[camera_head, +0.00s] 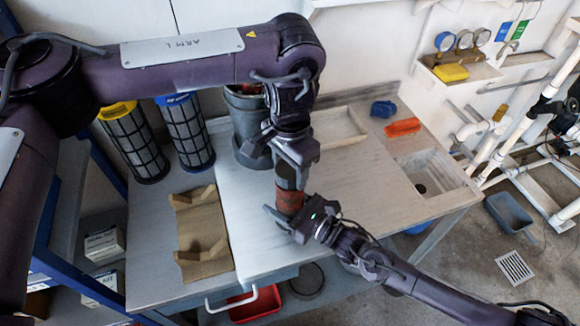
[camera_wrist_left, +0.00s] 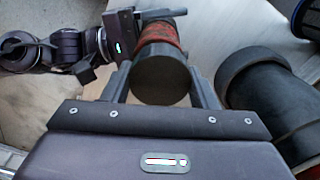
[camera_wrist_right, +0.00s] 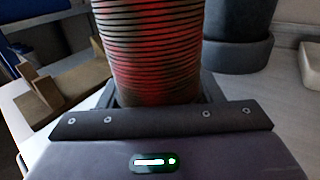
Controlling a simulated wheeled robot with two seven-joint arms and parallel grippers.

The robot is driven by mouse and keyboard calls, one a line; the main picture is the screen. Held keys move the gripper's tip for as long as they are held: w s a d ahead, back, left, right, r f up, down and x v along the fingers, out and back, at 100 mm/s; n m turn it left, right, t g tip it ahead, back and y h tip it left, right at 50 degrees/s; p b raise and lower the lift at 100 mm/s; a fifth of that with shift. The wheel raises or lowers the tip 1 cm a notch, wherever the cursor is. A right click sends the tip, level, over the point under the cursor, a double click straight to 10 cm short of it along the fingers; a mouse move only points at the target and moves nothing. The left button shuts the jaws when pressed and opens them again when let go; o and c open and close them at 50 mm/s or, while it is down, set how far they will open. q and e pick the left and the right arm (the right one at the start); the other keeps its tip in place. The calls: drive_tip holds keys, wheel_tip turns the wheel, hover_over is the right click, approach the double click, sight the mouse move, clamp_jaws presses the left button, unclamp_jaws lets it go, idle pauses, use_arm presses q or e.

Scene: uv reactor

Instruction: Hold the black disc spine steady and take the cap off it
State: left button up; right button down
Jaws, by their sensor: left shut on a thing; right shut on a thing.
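The black disc spine (camera_head: 289,199) stands over the bench near its front, a ribbed dark cylinder tinged red. In the right wrist view its stacked discs (camera_wrist_right: 150,50) rise between the fingers. My right gripper (camera_head: 288,212) is shut around its lower part. My left gripper (camera_head: 291,165) is above, shut on the dark grey upper end, which appears to be the cap (camera_wrist_left: 162,80). In the left wrist view the cap's flat round end faces the camera, with the reddish discs (camera_wrist_left: 158,40) behind it. Whether cap and spine are apart cannot be told.
A dark grey cylindrical housing (camera_head: 246,125) stands close behind the left gripper. Two filter cartridges (camera_head: 185,132) are at the left. A cardboard cradle (camera_head: 203,230) lies on the left of the bench. A shallow tray (camera_head: 340,130), an orange brush (camera_head: 402,127) and a sink (camera_head: 425,172) are right.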

sight(290, 169)
use_arm(q)
drive_tip(key=shift+r, duration=0.2)
idle(0.3)
drive_tip(key=shift+r, duration=0.9)
drive_tip(key=shift+r, duration=2.05)
use_arm(e)
drive_tip(key=shift+c, duration=1.6)
unclamp_jaws()
